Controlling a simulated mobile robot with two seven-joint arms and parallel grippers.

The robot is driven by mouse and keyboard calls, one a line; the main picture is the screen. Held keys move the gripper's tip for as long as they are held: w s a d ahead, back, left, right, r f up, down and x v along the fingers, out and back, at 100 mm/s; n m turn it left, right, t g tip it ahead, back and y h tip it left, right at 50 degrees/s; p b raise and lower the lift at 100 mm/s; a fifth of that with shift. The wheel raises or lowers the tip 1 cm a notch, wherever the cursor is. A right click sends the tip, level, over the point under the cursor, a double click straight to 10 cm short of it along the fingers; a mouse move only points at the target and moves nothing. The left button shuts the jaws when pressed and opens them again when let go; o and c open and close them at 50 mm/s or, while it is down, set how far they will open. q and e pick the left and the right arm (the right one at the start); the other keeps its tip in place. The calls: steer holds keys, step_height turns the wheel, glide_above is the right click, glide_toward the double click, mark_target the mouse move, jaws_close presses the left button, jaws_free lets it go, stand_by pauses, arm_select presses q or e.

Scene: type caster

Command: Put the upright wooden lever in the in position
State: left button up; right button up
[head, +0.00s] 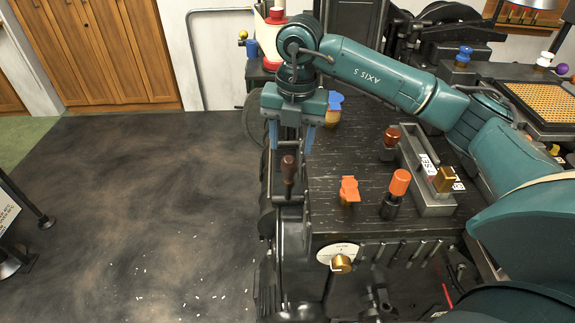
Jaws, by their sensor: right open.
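The upright wooden lever (288,170) has a dark brown handle. It stands on the left side of the black machine, near the left edge of its top. My right gripper (291,147) is above the lever's handle. Its two blue-grey fingers point down and are spread apart, one on each side of the space over the handle. The gripper is open and holds nothing. I cannot tell how far the fingertips are above the handle. The lever's lower part is partly lost among dark machine parts. My left gripper is not in view.
On the machine top (330,215) are an orange-red knob (348,190), an orange cylinder (398,182) and a grey rail with a brass block (444,180). A blue-topped knob (334,105) stands behind the gripper. A white dial (334,250) is at the front. Bare floor (150,200) lies left.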

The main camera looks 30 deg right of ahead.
mark_target(287, 184)
steer(key=f, duration=0.5)
steer(key=f+p, duration=0.1)
steer(key=f, duration=0.2)
steer(key=shift+w+a, duration=0.15)
steer(key=shift+a, duration=0.1)
jaws_close()
